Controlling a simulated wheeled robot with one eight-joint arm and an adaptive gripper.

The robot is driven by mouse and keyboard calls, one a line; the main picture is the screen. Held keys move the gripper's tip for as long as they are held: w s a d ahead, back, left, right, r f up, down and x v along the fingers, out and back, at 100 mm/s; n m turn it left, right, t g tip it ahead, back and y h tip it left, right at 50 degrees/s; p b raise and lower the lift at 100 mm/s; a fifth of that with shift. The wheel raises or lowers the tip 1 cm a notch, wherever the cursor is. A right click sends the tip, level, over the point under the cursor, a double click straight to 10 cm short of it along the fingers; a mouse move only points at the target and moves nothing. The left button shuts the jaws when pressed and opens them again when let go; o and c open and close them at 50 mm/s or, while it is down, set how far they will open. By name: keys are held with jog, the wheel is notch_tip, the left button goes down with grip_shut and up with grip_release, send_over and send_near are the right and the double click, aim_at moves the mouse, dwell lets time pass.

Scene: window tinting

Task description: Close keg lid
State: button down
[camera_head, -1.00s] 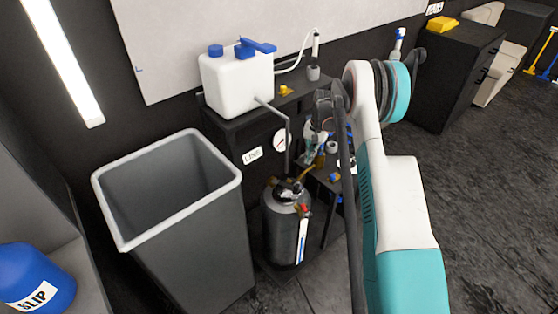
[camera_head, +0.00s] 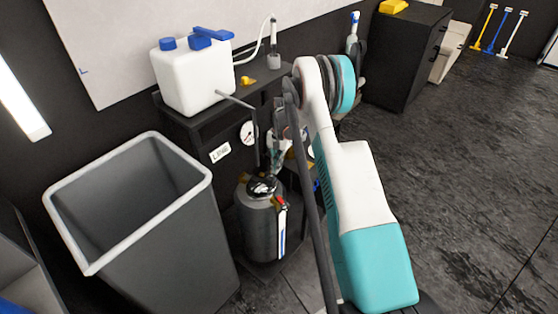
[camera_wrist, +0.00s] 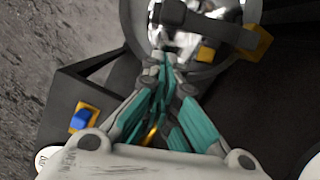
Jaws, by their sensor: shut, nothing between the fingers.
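The keg (camera_head: 259,228) is a dark grey cylinder standing on the low base of the black stand in the head view. Its shiny metal lid (camera_head: 262,187) is on top; whether it is fully seated I cannot tell. In the wrist view the lid (camera_wrist: 203,28) shows at the top, with a dark bar across it and an orange-yellow latch piece (camera_wrist: 250,42) at its right. My gripper (camera_wrist: 165,62) is shut and empty, its teal fingers together at the near edge of the lid. Whether the tips touch it I cannot tell. In the head view my arm mostly hides the gripper.
A large grey bin (camera_head: 150,225) stands close left of the keg. The black stand (camera_head: 200,122) behind carries a white tank (camera_head: 193,75), with a gauge (camera_head: 247,133) below. A black cabinet (camera_head: 405,60) is at the back right. Open floor (camera_head: 450,150) lies to the right.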

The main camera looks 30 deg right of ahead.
aim_at(272, 178)
jog(key=shift+s+a, duration=0.65)
jog(key=shift+a, duration=0.15)
jog(key=shift+s, duration=0.1)
jog(key=s+a+m+b, duration=0.1)
jog(key=s+a+m, duration=0.1)
jog(key=m, duration=0.1)
jog(key=shift+s+a+m+t, duration=0.3)
jog(key=shift+s+t, duration=0.1)
